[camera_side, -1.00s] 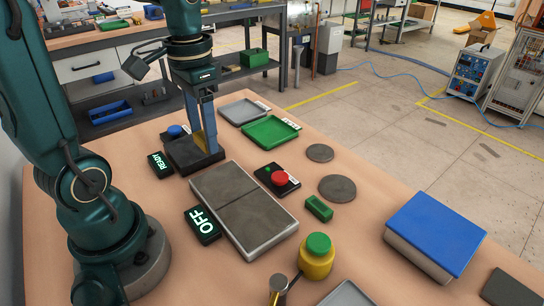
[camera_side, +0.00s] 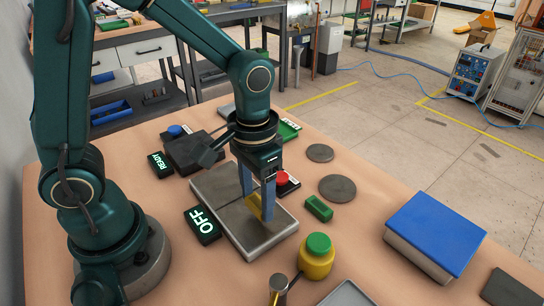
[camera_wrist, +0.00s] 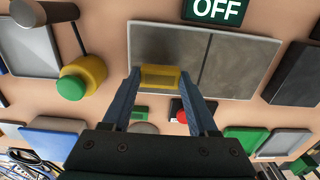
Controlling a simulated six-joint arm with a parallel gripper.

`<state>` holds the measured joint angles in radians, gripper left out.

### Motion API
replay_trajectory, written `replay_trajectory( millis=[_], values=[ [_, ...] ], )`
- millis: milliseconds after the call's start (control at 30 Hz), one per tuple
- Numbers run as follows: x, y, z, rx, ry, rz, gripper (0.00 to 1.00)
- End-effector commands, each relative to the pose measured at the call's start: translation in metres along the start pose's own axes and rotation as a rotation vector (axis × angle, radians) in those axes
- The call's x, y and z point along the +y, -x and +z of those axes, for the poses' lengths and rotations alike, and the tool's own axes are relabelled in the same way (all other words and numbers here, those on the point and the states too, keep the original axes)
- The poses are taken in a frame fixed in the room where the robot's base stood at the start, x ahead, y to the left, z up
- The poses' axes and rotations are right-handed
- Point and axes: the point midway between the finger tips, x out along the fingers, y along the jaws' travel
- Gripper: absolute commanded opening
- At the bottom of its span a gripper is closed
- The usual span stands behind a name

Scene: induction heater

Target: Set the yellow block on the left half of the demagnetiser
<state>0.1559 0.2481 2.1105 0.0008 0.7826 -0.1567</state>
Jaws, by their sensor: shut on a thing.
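The yellow block (camera_side: 253,206) is held between the two blue fingers of my gripper (camera_side: 256,208). The demagnetiser (camera_side: 211,181) is a grey, two-part plate with a dark seam across its middle. In the side view the block is over its near half. In the wrist view my gripper (camera_wrist: 158,77) is shut on the block (camera_wrist: 160,75), over the plate's (camera_wrist: 165,45) left part, left of the seam. I cannot tell whether the block touches the plate. The fingers hide part of the plate and block.
An OFF display (camera_side: 202,224) sits beside the plate. A red button (camera_side: 281,178) is just behind my gripper. A green block (camera_side: 319,208), a yellow jar (camera_side: 316,262) with a green lid and a blue-topped box (camera_side: 435,230) stand to the right. A READY display (camera_side: 160,165) is at the left.

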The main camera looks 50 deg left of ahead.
Motion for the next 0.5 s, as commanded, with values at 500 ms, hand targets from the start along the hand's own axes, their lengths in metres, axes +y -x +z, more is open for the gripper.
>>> replay_trajectory(
  millis=[500],
  values=[
    [-0.001, -0.025, 0.000, 0.000, 0.000, 0.000, 0.00]
  ],
)
